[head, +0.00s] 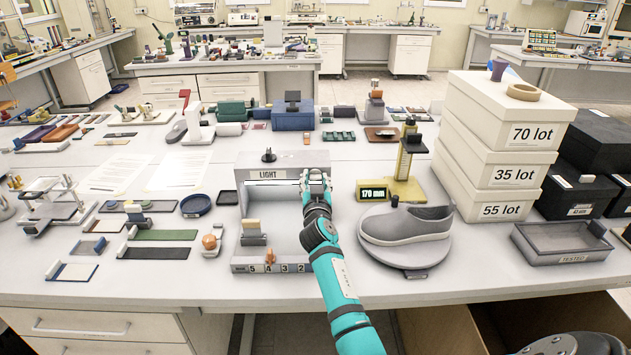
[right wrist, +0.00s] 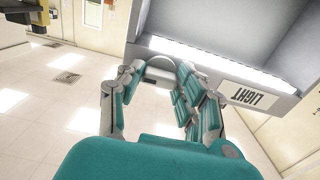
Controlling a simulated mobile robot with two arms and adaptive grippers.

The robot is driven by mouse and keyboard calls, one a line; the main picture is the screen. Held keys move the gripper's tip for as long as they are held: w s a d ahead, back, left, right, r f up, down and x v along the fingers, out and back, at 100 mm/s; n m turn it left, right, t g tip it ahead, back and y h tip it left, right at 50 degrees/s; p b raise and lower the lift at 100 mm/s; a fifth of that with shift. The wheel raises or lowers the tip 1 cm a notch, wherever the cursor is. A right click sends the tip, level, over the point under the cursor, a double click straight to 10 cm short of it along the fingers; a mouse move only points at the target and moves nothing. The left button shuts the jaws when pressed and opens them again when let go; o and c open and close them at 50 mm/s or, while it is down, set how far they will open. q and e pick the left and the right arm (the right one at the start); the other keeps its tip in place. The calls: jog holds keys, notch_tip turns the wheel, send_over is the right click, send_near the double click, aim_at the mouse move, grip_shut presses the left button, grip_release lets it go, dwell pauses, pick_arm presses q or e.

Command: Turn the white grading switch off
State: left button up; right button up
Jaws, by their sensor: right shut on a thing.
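The grey light box (head: 240,212) stands at the middle of the table, with a LIGHT label on its upper front edge. Its light strip (right wrist: 215,62) looks bright white in the right wrist view. My right gripper (head: 316,180) is at the upper right front of the box. In the right wrist view its fingers (right wrist: 160,85) close around a light-grey rounded part (right wrist: 160,64) beside the strip. I cannot tell for sure that this part is the white grading switch, as the fingers hide most of it.
A grey shoe (head: 405,223) sits on a round stand (head: 402,260) right of my arm. A yellow gauge (head: 405,175) reads 170 mm behind it. Stacked lot boxes (head: 505,145) stand at the right. Sample strips (head: 165,235) lie to the left. Several numbers mark the box's front base.

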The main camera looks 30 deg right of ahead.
jog(key=shift+n, duration=0.3)
jog(key=shift+n+b, duration=0.4)
jog(key=shift+n, duration=0.7)
jog(key=n, duration=0.5)
jog(key=shift+r+n, duration=0.1)
jog(key=shift+n, duration=0.2)
jog(key=n, duration=0.4)
jog(key=shift+n, duration=0.3)
jog(key=n+p, duration=0.1)
jog(key=n, duration=0.3)
jog(key=shift+r+n, duration=0.1)
jog(key=shift+n, duration=0.6)
